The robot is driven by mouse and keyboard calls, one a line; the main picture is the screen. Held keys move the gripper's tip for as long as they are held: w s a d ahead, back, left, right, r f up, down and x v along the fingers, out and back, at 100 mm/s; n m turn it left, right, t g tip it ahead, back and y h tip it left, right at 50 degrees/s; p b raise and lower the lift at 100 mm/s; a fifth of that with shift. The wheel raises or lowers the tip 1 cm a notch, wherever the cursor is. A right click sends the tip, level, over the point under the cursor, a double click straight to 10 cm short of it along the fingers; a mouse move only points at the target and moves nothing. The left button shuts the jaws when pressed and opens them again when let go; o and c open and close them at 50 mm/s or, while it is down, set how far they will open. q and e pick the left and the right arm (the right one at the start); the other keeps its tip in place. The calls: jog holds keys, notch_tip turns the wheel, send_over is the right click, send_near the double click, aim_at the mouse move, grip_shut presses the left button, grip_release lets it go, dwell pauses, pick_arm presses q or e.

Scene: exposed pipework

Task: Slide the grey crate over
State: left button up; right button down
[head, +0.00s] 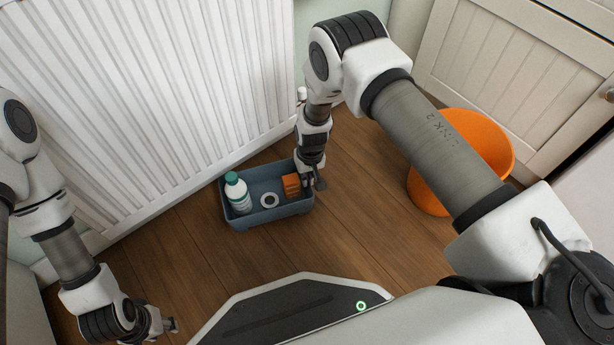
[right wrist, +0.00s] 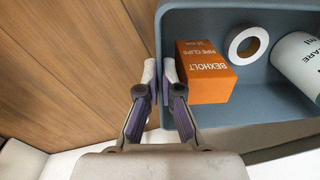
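The grey crate (head: 270,217) is a blue-grey open box on the wooden floor in front of the radiator. It holds a white bottle with a teal cap (head: 237,190), a white ring-shaped roll (head: 269,200) and an orange box (head: 291,185). My right gripper (head: 314,182) is at the crate's right end. In the right wrist view its fingers (right wrist: 160,75) straddle the crate's end wall, one inside and one outside, closed onto it. My left gripper (head: 168,327) is empty at the lower left, away from the crate; its finger opening is unclear.
A white ribbed radiator (head: 150,100) stands close behind the crate. An orange bucket (head: 480,145) stands to the right, partly behind my right arm. A cream cabinet (head: 510,60) is at the back right. Bare wooden floor (head: 370,215) lies between crate and bucket.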

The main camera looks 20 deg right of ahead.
jog(key=c, duration=1.2)
grip_release()
jog(key=shift+c, duration=0.2)
notch_tip(320, 180, up, 12)
jog(key=shift+d, duration=0.25)
